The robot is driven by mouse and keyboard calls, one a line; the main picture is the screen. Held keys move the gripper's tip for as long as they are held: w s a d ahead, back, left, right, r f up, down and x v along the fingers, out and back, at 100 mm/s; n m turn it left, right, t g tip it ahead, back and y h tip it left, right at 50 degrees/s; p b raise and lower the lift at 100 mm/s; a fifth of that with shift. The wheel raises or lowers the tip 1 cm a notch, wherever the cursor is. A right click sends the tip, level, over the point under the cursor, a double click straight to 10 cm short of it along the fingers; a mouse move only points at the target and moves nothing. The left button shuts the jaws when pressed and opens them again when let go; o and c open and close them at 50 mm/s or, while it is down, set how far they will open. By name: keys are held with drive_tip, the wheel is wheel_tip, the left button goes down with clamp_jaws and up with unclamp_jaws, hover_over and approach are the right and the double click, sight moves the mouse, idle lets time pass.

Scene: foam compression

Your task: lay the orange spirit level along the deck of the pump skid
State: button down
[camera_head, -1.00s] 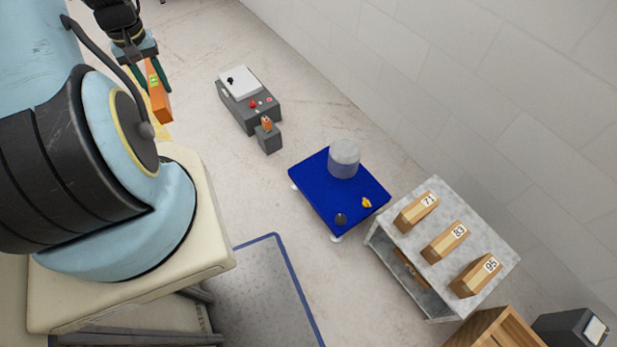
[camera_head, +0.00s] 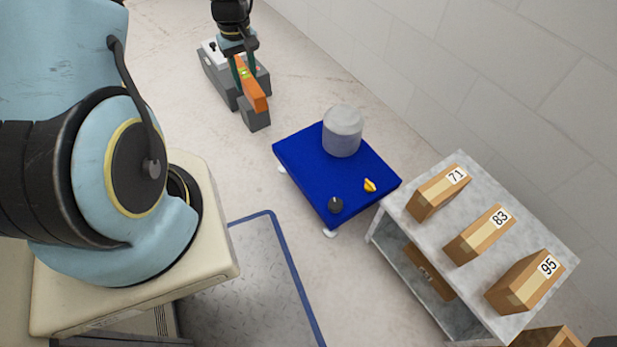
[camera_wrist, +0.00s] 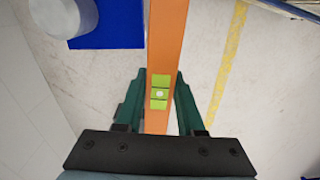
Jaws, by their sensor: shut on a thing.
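The orange spirit level (camera_head: 254,92) is a long bar with a green vial block near its middle. My gripper (camera_head: 245,75) is shut on it and holds it up in the air, tilted in the head view. In the wrist view the level (camera_wrist: 165,40) runs lengthwise between the two green fingers of my gripper (camera_wrist: 160,90). The pump skid is probably the blue deck (camera_head: 308,178) on white feet, with a grey cylinder (camera_head: 342,130), a black knob (camera_head: 335,205) and a yellow part (camera_head: 370,185) on it. The level is beyond the deck's far left edge.
A dark grey unit (camera_head: 218,84) and a grey block (camera_head: 256,122) stand behind the level. A marble-topped cart (camera_head: 475,195) with boxes marked 71, 83 and 95 stands right of the blue deck. A blue-edged plate (camera_head: 255,285) lies at front. The deck's middle is clear.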

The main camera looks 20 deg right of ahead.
drive_tip(key=n+b, duration=0.1)
drive_tip(key=b, duration=1.9)
hover_over(308, 165)
wheel_tip(308, 165, down, 23)
wheel_tip(308, 165, down, 10)
drive_tip(key=b, duration=0.4)
drive_tip(key=shift+d, duration=0.1)
drive_tip(key=shift+f, duration=0.1)
drive_tip(key=c, duration=0.5)
unclamp_jaws()
